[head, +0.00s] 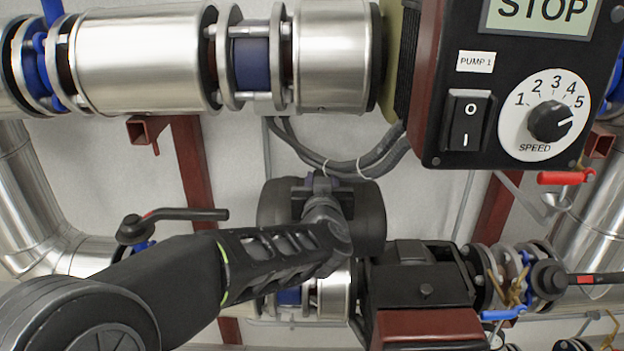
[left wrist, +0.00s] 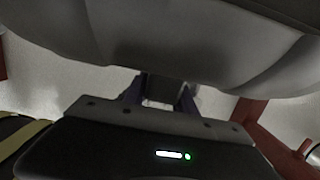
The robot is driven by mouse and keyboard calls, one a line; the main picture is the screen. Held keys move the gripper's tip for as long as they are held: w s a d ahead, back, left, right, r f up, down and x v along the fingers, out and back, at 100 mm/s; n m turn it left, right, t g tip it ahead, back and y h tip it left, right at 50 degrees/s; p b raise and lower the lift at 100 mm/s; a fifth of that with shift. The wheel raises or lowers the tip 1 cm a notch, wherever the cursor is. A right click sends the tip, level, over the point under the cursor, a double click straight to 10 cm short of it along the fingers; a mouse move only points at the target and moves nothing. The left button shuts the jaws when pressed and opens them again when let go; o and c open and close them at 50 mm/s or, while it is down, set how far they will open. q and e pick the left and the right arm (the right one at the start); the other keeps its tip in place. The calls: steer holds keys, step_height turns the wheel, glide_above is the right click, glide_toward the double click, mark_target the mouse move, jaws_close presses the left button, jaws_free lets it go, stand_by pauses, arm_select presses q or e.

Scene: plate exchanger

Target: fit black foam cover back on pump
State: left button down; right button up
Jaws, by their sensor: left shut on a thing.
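The black foam cover (head: 370,215) is a dark, rounded, wide piece in the middle of the head view, below the grey cables. My left gripper (head: 320,184) is shut on the foam cover at its upper middle, and my arm hides part of the cover. In the left wrist view the cover (left wrist: 200,45) fills the top as a large dark grey curved shape, with the fingers of my left gripper (left wrist: 160,92) against it. The lower pump (head: 420,285), black with a dark red part, sits below and right of the cover. My right gripper is not in view.
A black control box (head: 460,140) with STOP display, switch and speed dial hangs at upper right. Insulated steel pipes (head: 140,60) run along the top. Valve handles stand at left (head: 185,214) and right (head: 590,279). Grey cables (head: 350,165) hang just above the cover.

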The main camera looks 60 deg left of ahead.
mark_target(357, 192)
arm_select(q)
steer(key=shift+w+d, duration=0.7)
steer(key=shift+w, duration=0.35)
steer(key=shift+w+d, duration=0.75)
steer(key=shift+w, duration=0.25)
steer(key=shift+w+d, duration=0.7)
steer(key=shift+w, duration=0.35)
steer(key=w+d+b, duration=0.1)
steer(key=w+d, duration=0.8)
steer(key=w, duration=0.4)
steer(key=shift+f, duration=0.35)
steer(key=shift+w+d+f, duration=0.1)
steer(key=shift+f, duration=0.05)
steer(key=shift+f+b, duration=0.8)
steer(key=shift+f, duration=0.1)
steer(key=shift+f, duration=0.25)
steer(key=shift+f+b, duration=0.45)
steer(key=shift+f, duration=0.15)
